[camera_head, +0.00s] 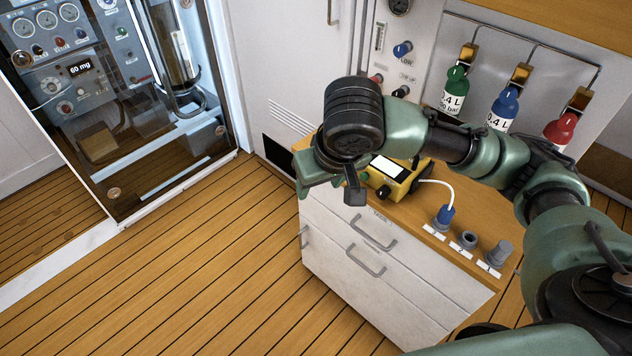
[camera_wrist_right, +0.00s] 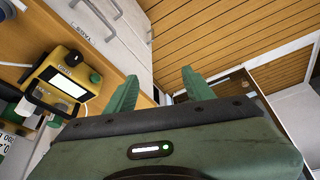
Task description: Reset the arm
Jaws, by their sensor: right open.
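My right arm comes in from the right of the head view and bends over the small cabinet. My right gripper (camera_head: 322,182) points to the left, beside the cabinet's back left corner. In the right wrist view my right gripper (camera_wrist_right: 160,93) shows two green fingers spread apart with nothing between them. The gap faces the wooden floor and the cabinet's side. My left gripper is not in view.
A cabinet (camera_head: 340,258) with drawers carries a yellow device (camera_head: 398,180), whose white cable ends in a blue plug (camera_head: 446,214). Green (camera_head: 454,90), blue (camera_head: 503,108) and red (camera_head: 562,130) bottles hang behind. A glass-fronted panel (camera_head: 140,130) stands left. The wooden floor (camera_head: 200,265) is clear.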

